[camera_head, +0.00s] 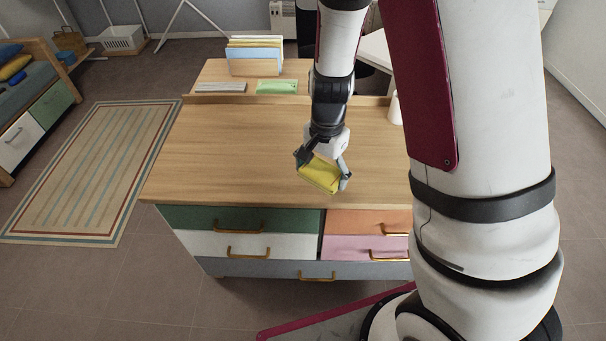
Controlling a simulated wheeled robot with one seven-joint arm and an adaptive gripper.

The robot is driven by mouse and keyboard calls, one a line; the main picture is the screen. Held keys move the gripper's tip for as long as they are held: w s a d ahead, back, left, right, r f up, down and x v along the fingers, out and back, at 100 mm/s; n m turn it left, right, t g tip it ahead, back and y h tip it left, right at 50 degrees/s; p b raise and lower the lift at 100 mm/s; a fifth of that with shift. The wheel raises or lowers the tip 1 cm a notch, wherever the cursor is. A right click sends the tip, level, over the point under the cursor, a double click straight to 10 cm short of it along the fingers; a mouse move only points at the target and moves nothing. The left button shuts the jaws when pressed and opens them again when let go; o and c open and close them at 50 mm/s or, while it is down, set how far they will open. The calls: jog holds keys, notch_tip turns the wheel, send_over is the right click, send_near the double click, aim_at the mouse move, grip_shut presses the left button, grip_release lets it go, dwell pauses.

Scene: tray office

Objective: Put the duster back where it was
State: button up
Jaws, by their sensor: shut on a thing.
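The yellow duster (319,177) is a small block-like thing between the fingers of my gripper (322,178). My gripper is shut on it, with one finger on its left and one on its right. Both are over the front middle part of the wooden desk top (230,150). I cannot tell whether the duster touches the desk top or is held a little above it. My arm hides part of the desk's right side.
A raised back shelf holds a file holder (254,58), a grey keyboard-like thing (220,87) and a green item (277,87). A white cup-like thing (395,108) is partly hidden by my arm. The desk's left half is clear. Coloured drawers (240,219) are shut.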

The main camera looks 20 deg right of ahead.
aim_at(327, 194)
jog(key=s+f+m+b, duration=0.1)
jog(key=m, duration=0.2)
jog(key=s+f+m+b, duration=0.1)
jog(key=s+f+m, duration=0.1)
jog(key=m, duration=0.1)
jog(key=s+f+m+b, duration=0.1)
jog(key=m, duration=0.3)
jog(key=shift+s+a+f+b, duration=0.2)
jog(key=shift+s+f+b, duration=0.1)
jog(key=shift+f, duration=0.1)
jog(key=shift+w+f+m, duration=0.1)
jog(key=shift+m, duration=0.2)
jog(key=w, duration=0.5)
jog(key=w+f+b, duration=0.1)
jog(key=w, duration=0.4)
jog(key=w+d, duration=0.1)
jog(key=w, duration=0.4)
jog(key=shift+w+f, duration=0.2)
jog(key=shift+w, duration=0.05)
jog(key=shift+f+b, duration=0.45)
jog(key=shift+f, duration=1.3)
jog(key=shift+f, duration=0.1)
jog(key=shift+f, duration=0.1)
jog(key=o, duration=1.3)
